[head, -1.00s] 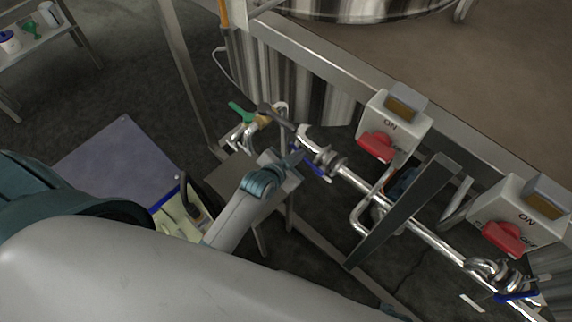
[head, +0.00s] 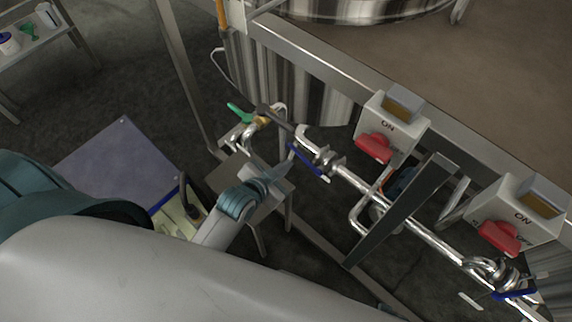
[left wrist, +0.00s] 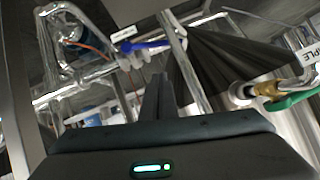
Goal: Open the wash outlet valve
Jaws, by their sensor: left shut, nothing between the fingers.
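A valve with a blue lever (head: 308,162) sits on the shiny pipe in the middle of the head view. The lever runs roughly along the pipe. It also shows in the left wrist view (left wrist: 145,45), beyond my fingers. No label naming it as the wash outlet valve is readable. My left gripper (head: 280,172) is shut and empty, just left of and below the lever, apart from it. Its closed fingers show in the left wrist view (left wrist: 159,97). My right gripper is not in view.
A green-handled valve (head: 240,112) is near the pipe's left end; a partial label "PLE" (left wrist: 308,56) is near it. Red switches (head: 374,148) (head: 499,237) are on boxes to the right. Another blue lever (head: 515,294) is at lower right. A slanted metal leg (head: 405,212) crosses the pipe.

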